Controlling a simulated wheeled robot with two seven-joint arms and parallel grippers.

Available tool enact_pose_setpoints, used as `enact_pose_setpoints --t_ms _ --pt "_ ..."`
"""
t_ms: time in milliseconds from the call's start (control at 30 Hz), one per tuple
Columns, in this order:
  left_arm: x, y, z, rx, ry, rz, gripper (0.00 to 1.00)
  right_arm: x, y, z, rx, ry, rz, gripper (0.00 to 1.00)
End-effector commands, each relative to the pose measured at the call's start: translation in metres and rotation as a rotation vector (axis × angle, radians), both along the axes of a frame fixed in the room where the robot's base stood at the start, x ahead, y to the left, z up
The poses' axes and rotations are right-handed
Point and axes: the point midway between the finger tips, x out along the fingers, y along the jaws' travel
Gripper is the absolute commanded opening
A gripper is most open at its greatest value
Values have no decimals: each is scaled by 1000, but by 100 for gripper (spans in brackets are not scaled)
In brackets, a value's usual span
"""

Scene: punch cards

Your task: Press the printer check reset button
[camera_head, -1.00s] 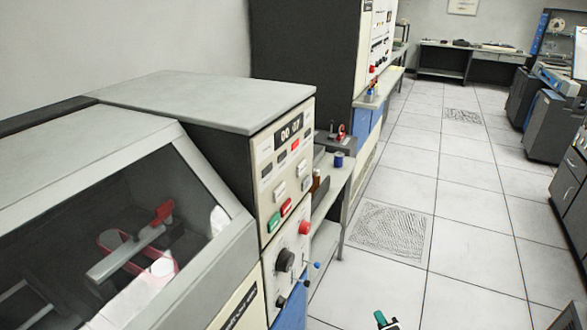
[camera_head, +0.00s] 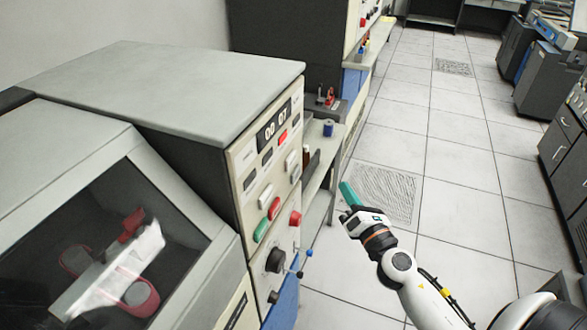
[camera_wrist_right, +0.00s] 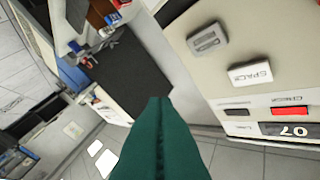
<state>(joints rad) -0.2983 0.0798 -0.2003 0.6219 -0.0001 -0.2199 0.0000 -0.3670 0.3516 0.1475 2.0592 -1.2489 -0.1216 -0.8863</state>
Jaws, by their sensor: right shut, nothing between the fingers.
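The printer's cream control panel (camera_head: 243,160) carries a "00 07" counter (camera_head: 274,122), a lit red indicator (camera_head: 283,136), a red button (camera_head: 274,208), a green button (camera_head: 260,230) and pale buttons (camera_head: 265,195). I cannot read which one is check reset. In the right wrist view a "SPACE" button (camera_wrist_right: 250,73) and a grey button (camera_wrist_right: 207,38) stand out from the panel. My right gripper (camera_head: 348,190) has green fingers, shut and empty. It is in the air right of the panel, apart from it. Its fingers fill the lower middle of the wrist view (camera_wrist_right: 160,103). My left gripper is out of view.
A small shelf holds a blue spool (camera_head: 328,129) just behind the machine. A tall dark cabinet (camera_head: 290,35) stands farther back. The tiled floor (camera_head: 450,185) to the right is clear.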

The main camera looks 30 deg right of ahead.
Motion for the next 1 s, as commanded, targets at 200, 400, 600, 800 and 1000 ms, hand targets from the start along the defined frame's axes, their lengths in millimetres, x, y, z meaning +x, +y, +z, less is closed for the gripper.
enact_pose_setpoints --t_ms 200,400,600,800,1000 --pt "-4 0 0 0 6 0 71 0 0 -1 2 1 0 0" --pt "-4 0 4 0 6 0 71 8 6 1 4 1 -1 0" --pt "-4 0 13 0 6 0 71 29 24 2 6 0 0 0" --pt "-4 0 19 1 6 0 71 50 42 1 6 0 1 0" --pt "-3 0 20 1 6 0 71 63 53 -1 5 1 -1 0"
